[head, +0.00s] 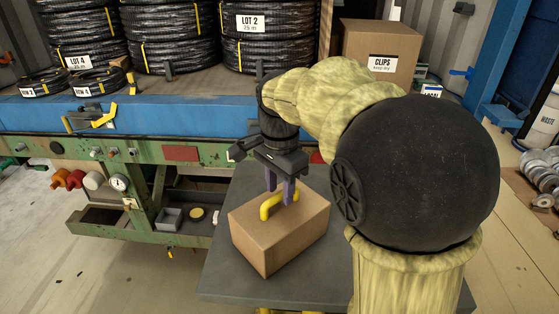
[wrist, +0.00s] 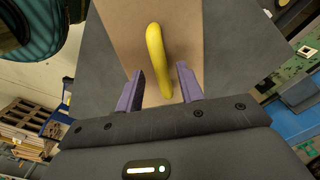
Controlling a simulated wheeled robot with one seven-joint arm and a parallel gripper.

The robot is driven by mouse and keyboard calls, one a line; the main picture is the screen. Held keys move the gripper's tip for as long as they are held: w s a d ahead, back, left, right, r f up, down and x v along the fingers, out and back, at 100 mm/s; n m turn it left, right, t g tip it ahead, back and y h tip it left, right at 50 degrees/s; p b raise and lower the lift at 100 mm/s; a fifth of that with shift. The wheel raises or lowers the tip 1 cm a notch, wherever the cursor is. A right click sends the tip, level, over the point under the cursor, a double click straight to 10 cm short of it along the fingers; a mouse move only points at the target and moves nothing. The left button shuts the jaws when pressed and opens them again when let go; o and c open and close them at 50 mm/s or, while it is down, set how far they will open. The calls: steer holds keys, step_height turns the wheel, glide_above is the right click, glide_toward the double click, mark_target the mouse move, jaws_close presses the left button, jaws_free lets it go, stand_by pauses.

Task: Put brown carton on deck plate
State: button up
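The brown carton (head: 270,243) with a yellow handle (head: 267,208) on top rests on a flat dark grey surface (head: 225,280). In the wrist view the carton top (wrist: 183,30) and its handle (wrist: 155,50) lie below my gripper. My gripper (head: 280,196) points down over the carton. Its two purple fingers stand apart, also in the wrist view (wrist: 159,72), with the handle between them and gaps on both sides. I cannot tell which surface is the deck plate; a blue-edged deck (head: 215,88) lies behind.
Hose coils (head: 170,35) and a larger carton labelled CLIPS (head: 378,48) stand on the deck. A green panel (head: 150,150) with knobs and a gauge (head: 119,183) runs below it. A white waste bin (head: 545,115) stands at right. Open floor (head: 110,270) lies at left.

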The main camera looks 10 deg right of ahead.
step_height(320, 180, up, 9)
steer(key=shift+b, duration=0.45)
steer(key=shift+w, duration=0.15)
